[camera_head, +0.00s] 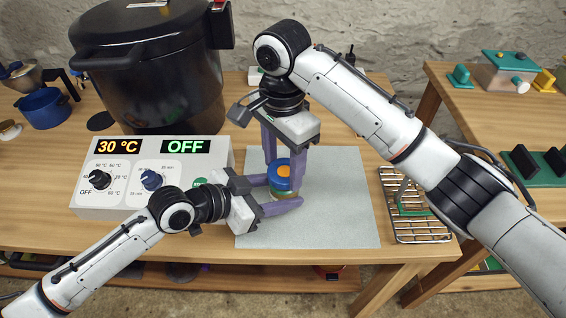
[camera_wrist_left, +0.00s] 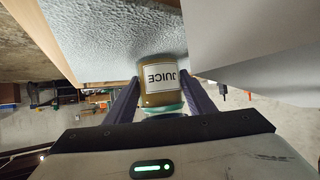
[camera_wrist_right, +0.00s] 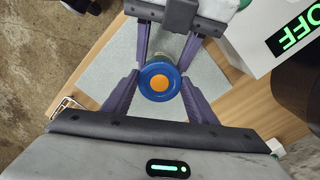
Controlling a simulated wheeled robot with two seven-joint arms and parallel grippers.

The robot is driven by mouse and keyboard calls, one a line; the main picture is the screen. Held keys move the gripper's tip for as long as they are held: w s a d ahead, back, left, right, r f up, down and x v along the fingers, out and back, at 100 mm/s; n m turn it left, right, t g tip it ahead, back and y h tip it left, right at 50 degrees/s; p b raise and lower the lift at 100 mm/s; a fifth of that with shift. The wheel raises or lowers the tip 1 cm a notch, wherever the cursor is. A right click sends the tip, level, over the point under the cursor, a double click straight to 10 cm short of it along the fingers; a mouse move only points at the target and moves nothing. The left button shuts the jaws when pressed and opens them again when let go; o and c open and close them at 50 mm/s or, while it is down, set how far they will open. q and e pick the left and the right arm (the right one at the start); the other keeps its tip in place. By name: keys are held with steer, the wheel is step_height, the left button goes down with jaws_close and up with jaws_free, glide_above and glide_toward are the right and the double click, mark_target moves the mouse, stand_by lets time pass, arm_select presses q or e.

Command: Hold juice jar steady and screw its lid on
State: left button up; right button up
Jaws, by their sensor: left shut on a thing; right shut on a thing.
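The juice jar (camera_head: 281,187) stands upright on the grey mat; its blue lid (camera_head: 280,169) with an orange centre sits at its top. The lid shows from above in the right wrist view (camera_wrist_right: 160,81). The left wrist view shows the jar (camera_wrist_left: 163,83) with its JUICE label upside down. My left gripper (camera_head: 281,193) comes from the left and is shut on the jar body, a finger on each side. My right gripper (camera_head: 281,164) reaches down from above and is shut on the lid. How far the lid is threaded cannot be told.
The grey mat (camera_head: 340,205) is mostly clear. A control box (camera_head: 150,170) reading 30 °C and OFF stands at left, with a large black pot (camera_head: 150,75) behind. A wire rack (camera_head: 405,215) is at right. A second table (camera_head: 450,80) holds containers.

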steer(key=m, duration=0.2)
steer(key=shift+a+r+m, duration=0.1)
steer(key=shift+m, duration=0.2)
steer(key=shift+w+m, duration=0.1)
steer(key=shift+m, duration=0.9)
steer(key=shift+m, duration=1.2)
steer(key=shift+w+m, duration=0.1)
steer(key=shift+m, duration=1)
steer(key=m, duration=0.4)
steer(key=shift+w+m, duration=0.1)
steer(key=shift+m, duration=0.2)
steer(key=o, duration=1.2)
